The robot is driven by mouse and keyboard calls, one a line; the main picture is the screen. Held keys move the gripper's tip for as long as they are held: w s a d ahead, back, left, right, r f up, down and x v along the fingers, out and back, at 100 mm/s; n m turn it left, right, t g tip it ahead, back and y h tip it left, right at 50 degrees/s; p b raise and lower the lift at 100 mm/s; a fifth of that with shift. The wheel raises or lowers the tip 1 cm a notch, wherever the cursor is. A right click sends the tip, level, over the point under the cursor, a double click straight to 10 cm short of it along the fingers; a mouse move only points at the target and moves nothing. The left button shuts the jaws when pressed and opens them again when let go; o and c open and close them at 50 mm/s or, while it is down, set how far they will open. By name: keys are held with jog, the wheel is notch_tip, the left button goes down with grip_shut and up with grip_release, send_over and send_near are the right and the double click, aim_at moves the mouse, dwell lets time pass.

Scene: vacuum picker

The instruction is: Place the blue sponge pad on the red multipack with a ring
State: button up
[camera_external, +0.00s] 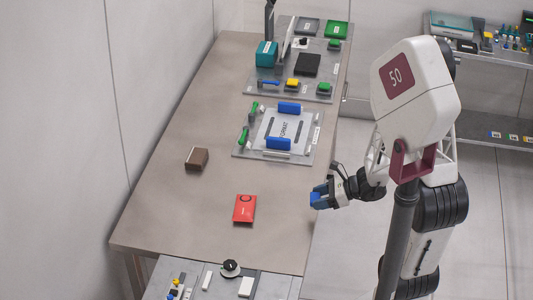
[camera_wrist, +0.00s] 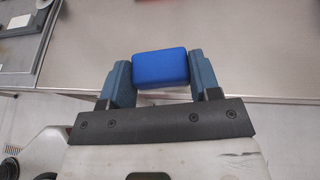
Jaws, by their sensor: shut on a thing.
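The blue sponge pad (camera_wrist: 161,69) is held between the two blue fingers of my gripper (camera_wrist: 160,78) in the wrist view. In the external view my gripper (camera_external: 320,198) is beside the right edge of the table, with the blue pad at its tip. The red multipack (camera_external: 244,209) lies flat on the table to the left of my gripper, with a dark ring mark near its top. The pad and the multipack are well apart. The multipack is not clearly visible in the wrist view.
A brown block (camera_external: 197,158) lies on the table (camera_external: 180,215) to the left. A grey fixture plate (camera_external: 301,131) with blue and green parts lies behind the multipack. A panel with a black knob (camera_external: 230,268) is at the near end. The table around the multipack is clear.

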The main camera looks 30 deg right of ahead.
jog(key=a+r+n+g+y, duration=0.1)
jog(key=a+r+n+g, duration=0.2)
jog(key=a, duration=1)
jog(key=shift+s+a+r+y, duration=0.15)
jog(key=shift+s+y, duration=0.1)
jog(key=shift+y, duration=0.05)
jog(key=shift+w, duration=0.1)
send_over(249, 204)
jog(key=shift+f, duration=0.8)
jog(key=shift+f, duration=1.7)
jog(key=shift+f, duration=0.15)
jog(key=o, duration=0.9)
jog(key=shift+v, duration=6)
